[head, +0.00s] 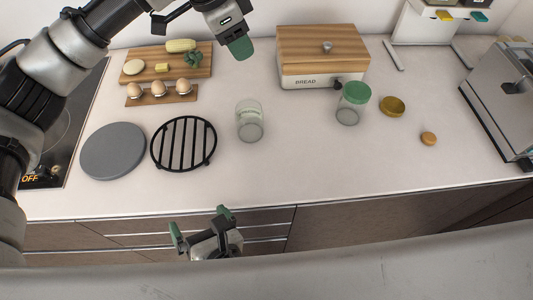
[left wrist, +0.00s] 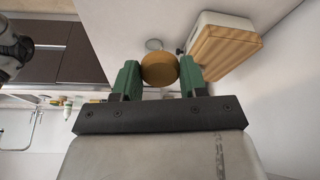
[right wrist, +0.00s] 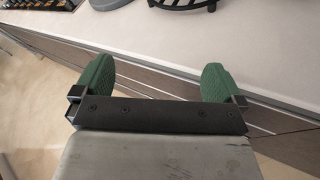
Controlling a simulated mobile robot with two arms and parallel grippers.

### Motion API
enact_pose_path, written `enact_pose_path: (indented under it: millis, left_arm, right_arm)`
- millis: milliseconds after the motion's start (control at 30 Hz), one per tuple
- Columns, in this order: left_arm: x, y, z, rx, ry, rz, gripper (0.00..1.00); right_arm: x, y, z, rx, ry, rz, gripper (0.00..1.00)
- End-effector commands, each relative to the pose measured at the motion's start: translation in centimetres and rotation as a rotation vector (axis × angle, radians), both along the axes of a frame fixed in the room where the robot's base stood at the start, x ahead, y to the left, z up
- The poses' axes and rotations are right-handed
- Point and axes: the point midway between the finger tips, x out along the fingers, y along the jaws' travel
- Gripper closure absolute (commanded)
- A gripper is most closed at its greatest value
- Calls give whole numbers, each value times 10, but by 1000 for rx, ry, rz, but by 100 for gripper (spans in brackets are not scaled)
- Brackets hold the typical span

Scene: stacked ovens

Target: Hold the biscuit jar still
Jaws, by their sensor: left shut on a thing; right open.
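Two glass jars stand upright on the counter: a clear one (head: 250,122) with no coloured lid in the middle, and one with a green lid (head: 353,104) further right. I cannot tell for certain which is the biscuit jar. My left gripper (head: 238,46) is raised towards the back, apart from both jars. In the left wrist view it is shut on a round tan disc (left wrist: 159,69) that looks like a biscuit; the head view hides it. My right gripper (head: 200,226) is open and empty in front of the counter edge, well short of the clear jar.
A black trivet (head: 184,144) and grey round plate (head: 112,151) lie left of the clear jar. Behind are egg holder (head: 160,97), cutting board (head: 200,69) and bread box (head: 320,76). A yellow-brown lid (head: 392,106) and biscuit (head: 428,138) lie right. Counter front is clear.

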Motion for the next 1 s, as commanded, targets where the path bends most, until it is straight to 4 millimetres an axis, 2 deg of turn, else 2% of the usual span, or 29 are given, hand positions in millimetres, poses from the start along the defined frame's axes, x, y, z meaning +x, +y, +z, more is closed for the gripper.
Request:
enact_pose_path:
  millis: [33, 167, 300, 400, 500, 600, 700, 867, 1000]
  left_arm:
    - [0, 0, 0, 0, 0, 0, 79]
    - [0, 0, 0, 0, 0, 0, 79]
    - [0, 0, 0, 0, 0, 0, 79]
    - [0, 0, 0, 0, 0, 0, 79]
    - [0, 0, 0, 0, 0, 0, 79]
    - [0, 0, 0, 0, 0, 0, 79]
    - [0, 0, 0, 0, 0, 0, 79]
    - [0, 0, 0, 0, 0, 0, 79]
    - [0, 0, 0, 0, 0, 0, 79]
  right_arm:
    - [15, -13, 1, -13, -50, -22, 0]
    - [52, -44, 9, -36, -179, -65, 0]
    - [91, -82, 22, -85, -338, -101, 0]
    - [114, -110, 26, -141, -412, -134, 0]
    - [129, -132, 21, -192, -426, -176, 0]
    - [137, -143, 17, -220, -422, -206, 0]
    - [144, -146, 15, -230, -419, -217, 0]
    - [164, -140, 16, -229, -420, -217, 0]
    - [190, -133, 16, -228, -421, -218, 0]
